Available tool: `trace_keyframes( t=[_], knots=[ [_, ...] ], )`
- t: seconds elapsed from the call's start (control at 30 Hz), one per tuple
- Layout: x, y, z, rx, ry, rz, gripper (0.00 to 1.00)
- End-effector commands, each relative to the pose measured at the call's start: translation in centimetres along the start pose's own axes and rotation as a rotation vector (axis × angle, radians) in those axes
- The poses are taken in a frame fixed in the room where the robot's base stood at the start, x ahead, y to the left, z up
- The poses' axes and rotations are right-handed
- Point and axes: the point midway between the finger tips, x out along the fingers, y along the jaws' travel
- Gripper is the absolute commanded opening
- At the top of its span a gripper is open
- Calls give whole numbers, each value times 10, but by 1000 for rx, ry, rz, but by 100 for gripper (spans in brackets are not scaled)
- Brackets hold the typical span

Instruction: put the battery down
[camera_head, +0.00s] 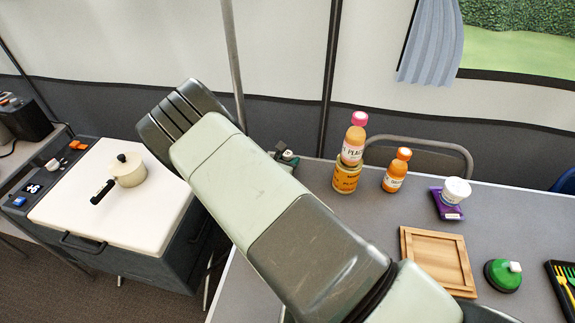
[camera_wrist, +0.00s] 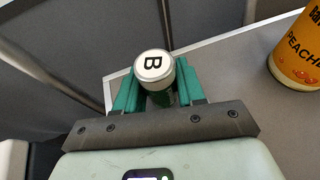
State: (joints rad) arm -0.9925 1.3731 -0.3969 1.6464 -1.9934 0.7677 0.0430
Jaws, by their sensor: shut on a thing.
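In the head view only a small part of my gripper (camera_head: 287,154) shows past my arm, which hides most of that corner.
An orange can (camera_head: 346,178) with a pink-capped bottle (camera_head: 354,140) on it stands right of my gripper. Farther right are an orange bottle (camera_head: 396,172), a white cup (camera_head: 456,190) on a purple box, a wooden tray (camera_head: 405,262) and a green round item (camera_head: 502,276).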

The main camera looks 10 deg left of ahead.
Motion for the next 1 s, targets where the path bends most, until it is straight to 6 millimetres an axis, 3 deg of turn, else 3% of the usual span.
trace_keyframes(
  t=[0.13, 0.53, 0.57, 0.7, 1.0],
  knots=[
    [7, 0, -16, -1, -1, 1, 5],
    [8, 0, -20, 0, -1, 0, 5],
    [8, 0, -20, 0, 0, 0, 44],
    [8, 0, -19, 0, 0, 0, 64],
    [8, 0, -18, 0, -1, 1, 64]
  ],
)
